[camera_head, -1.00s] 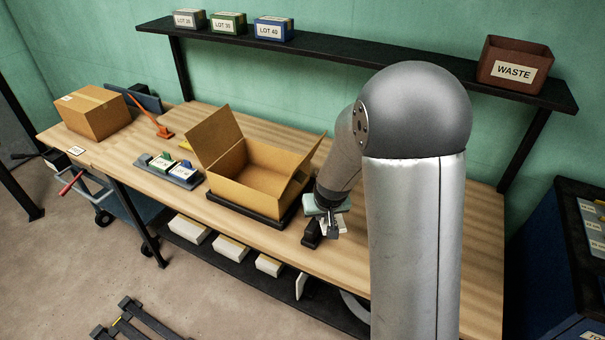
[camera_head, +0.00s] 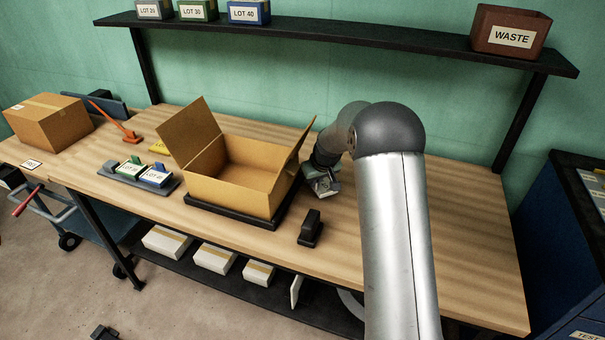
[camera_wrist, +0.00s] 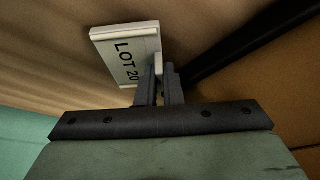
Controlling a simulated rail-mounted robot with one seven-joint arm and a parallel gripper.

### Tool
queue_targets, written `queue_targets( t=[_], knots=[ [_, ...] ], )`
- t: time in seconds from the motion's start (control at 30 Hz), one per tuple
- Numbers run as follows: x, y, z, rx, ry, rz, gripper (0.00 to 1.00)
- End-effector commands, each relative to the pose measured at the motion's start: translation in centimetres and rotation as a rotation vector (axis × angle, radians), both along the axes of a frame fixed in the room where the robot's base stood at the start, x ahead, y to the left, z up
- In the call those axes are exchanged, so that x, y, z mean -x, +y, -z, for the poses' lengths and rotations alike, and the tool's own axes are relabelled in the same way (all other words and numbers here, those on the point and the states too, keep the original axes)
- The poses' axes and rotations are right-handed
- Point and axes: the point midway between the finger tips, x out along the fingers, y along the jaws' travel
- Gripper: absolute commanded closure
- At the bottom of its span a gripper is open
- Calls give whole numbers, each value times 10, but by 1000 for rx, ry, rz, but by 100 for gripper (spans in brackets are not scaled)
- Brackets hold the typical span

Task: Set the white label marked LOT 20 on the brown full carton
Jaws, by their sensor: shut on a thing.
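My gripper (camera_head: 322,180) is shut on the white label marked LOT 20 (camera_wrist: 122,52). In the wrist view the label projects beyond the fingers (camera_wrist: 160,85), with its print facing the camera. In the head view my gripper is low over the bench, just right of the open carton; the label there is small and its print cannot be read. A closed, taped brown carton (camera_head: 48,125) stands at the far left, with a small white patch on its top. The open brown carton (camera_head: 232,185) sits on a black base, its inside looking empty.
A black hand tool (camera_head: 310,230) stands in front of my gripper. A grey tray (camera_head: 115,174) with green and blue label holders, an orange lever (camera_head: 122,125) and the open carton lie between my gripper and the closed carton. A shelf (camera_head: 380,50) runs above.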

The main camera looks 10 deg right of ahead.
Motion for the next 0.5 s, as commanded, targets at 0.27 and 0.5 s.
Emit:
queue_targets(
  t=[0.27,0.5],
  knots=[
    [0,0,13,-1,-1,1,100],
    [1,0,16,0,0,1,100]
  ],
)
